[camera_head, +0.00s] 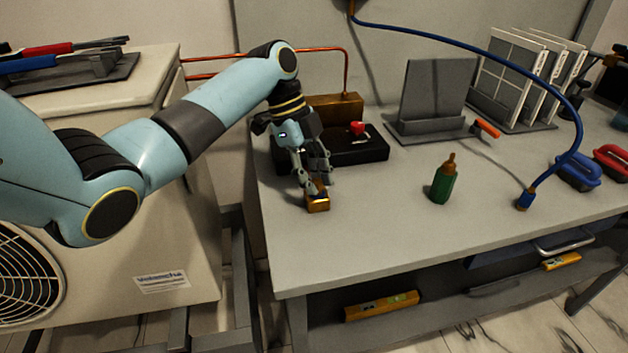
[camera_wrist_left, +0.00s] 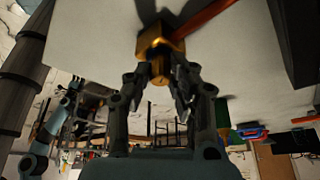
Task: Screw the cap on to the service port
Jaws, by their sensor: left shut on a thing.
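A brass block, which looks like the service port (camera_head: 318,205), sits near the table's front left edge. It also shows in the left wrist view (camera_wrist_left: 152,42), with a copper-coloured tube running to it. My left gripper (camera_head: 314,187) is over the block, fingers pointing down. In the left wrist view the left gripper (camera_wrist_left: 160,84) is shut on a short brass cylinder, which looks like the cap (camera_wrist_left: 160,68). The cap is in line with the block and appears to meet it; I cannot tell whether it is threaded on.
A black base with a red knob (camera_head: 357,128) stands just behind my left gripper. A green bottle (camera_head: 443,182) and a blue hose end (camera_head: 525,199) stand to the right. A grey stand (camera_head: 432,95) is at the back. The table's front middle is clear.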

